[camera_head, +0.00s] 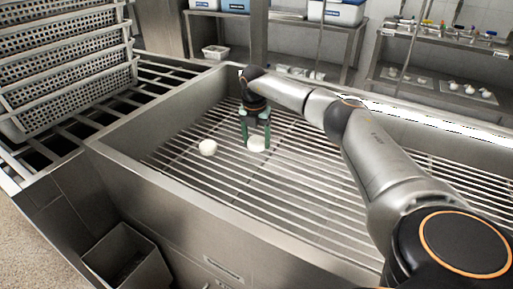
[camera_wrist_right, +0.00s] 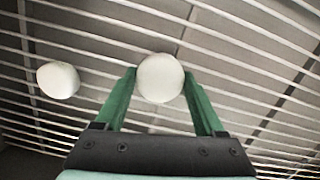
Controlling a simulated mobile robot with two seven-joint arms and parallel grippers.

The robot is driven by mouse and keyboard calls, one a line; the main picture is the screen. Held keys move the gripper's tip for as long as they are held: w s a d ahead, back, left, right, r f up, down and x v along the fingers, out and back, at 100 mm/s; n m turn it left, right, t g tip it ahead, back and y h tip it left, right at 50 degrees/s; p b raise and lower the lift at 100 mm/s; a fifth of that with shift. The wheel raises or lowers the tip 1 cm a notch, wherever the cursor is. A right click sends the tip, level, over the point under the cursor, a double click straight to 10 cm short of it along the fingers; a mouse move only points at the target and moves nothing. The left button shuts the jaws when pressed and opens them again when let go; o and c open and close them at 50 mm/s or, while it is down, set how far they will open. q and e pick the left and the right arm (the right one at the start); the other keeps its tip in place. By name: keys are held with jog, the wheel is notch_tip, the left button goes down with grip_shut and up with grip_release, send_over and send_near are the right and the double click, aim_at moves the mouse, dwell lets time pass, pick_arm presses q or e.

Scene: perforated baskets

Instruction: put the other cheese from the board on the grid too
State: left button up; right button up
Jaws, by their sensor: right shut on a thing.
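My right gripper (camera_head: 256,137) has its green fingers on either side of a white round cheese (camera_head: 257,146), at the grid (camera_head: 330,190) in the steel basin. In the right wrist view this cheese (camera_wrist_right: 160,78) sits between the fingertips (camera_wrist_right: 162,85). I cannot tell whether it touches the bars. Another white cheese (camera_head: 208,147) lies on the grid to the left, apart from the gripper; it also shows in the right wrist view (camera_wrist_right: 58,80). My left gripper is not in view. I cannot make out for sure which surface is the board.
Stacked perforated baskets (camera_head: 66,65) stand at the left on a slatted rack. The basin's raised steel walls (camera_head: 190,185) surround the grid. Several small white pieces lie on trays (camera_head: 468,90) on the back right table. A grey bin (camera_head: 127,262) stands at the front left.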

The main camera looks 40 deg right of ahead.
aim_at(256, 140)
notch_tip(256, 140, down, 3)
jog(key=shift+r+b, duration=0.1)
jog(key=shift+b, duration=0.2)
jog(key=shift+f, duration=0.2)
jog(key=o, duration=1.4)
jog(key=shift+r, duration=0.35)
jog(key=r, duration=0.3)
jog(key=a+r+p, duration=0.1)
jog(key=r, duration=0.3)
jog(key=r+p, duration=0.1)
jog(key=r, duration=0.3)
jog(key=shift+s+a, duration=0.15)
jog(key=shift+s, duration=0.15)
jog(key=shift+r, duration=0.2)
